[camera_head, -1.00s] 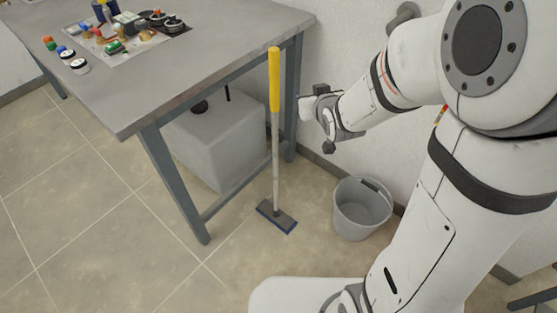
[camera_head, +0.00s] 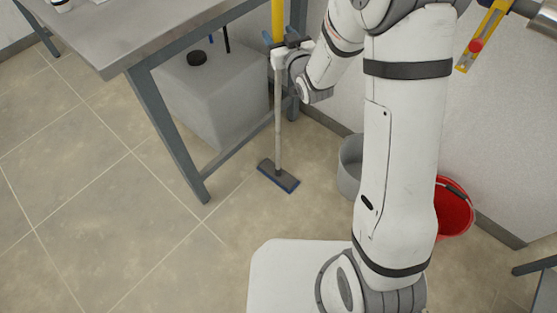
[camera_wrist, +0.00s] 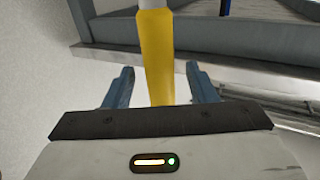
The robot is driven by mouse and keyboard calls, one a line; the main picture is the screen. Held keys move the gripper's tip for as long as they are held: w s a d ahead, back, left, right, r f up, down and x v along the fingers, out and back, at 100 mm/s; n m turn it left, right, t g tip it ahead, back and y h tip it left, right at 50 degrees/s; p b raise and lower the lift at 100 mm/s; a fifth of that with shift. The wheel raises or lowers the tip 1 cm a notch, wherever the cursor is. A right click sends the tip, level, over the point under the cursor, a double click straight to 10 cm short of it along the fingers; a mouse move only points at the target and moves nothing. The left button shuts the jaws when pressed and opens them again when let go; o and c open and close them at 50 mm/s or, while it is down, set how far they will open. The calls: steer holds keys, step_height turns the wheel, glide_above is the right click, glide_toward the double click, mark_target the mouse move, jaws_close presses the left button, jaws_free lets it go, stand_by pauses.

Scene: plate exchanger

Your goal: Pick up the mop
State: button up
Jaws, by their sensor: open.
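The mop (camera_head: 278,130) stands upright beside the workbench, with a yellow grip, a grey pole and a flat head (camera_head: 278,177) with a blue edge on the floor. My gripper (camera_head: 277,40) is at the mop's handle, near the lower part of the yellow grip. In the wrist view, the mop's yellow grip (camera_wrist: 156,60) rises between the two blue fingers of my gripper (camera_wrist: 160,85). The fingers are apart, with a gap on each side of the grip. The lower part of the grip is hidden behind the gripper body there.
The grey workbench (camera_head: 125,48) is left of the mop, its leg (camera_head: 172,140) close by. A grey container (camera_head: 212,95) stands under it. A grey bucket (camera_head: 350,168) and a red bucket (camera_head: 453,208) are at the right, partly behind my arm. Floor at left is clear.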

steer(key=shift+x, duration=0.85)
steer(key=shift+c, duration=0.2)
jaws_close()
steer(key=shift+r, duration=0.15)
